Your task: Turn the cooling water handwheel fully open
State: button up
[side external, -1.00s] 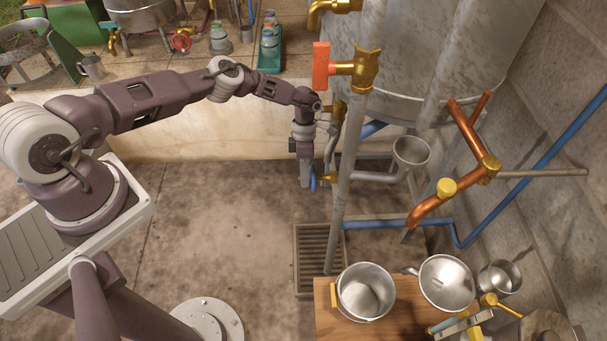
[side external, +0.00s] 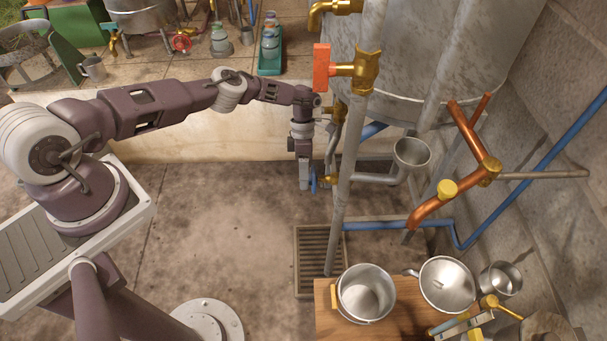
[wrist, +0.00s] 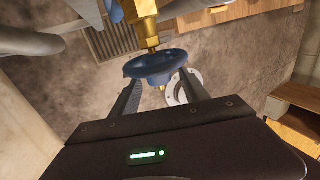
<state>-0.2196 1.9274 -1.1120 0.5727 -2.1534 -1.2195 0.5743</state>
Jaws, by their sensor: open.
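The cooling water handwheel (wrist: 155,63) is a blue wheel on a brass valve stem (wrist: 146,30). In the wrist view it sits between the tips of my open gripper (wrist: 157,92), with one dark finger at each side. I cannot tell whether either finger touches the rim. In the side view the handwheel (side external: 314,183) is a small blue edge just right of my gripper (side external: 305,180), which points down beside the grey upright pipe. My gripper partly hides the wheel there.
A grey upright pipe (side external: 346,195) and the large metal tank (side external: 430,60) stand close to the right of my gripper. A floor grate (side external: 308,255) lies below. A wooden table (side external: 325,318) with metal pots is at the front.

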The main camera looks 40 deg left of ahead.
jog(key=v, duration=0.7)
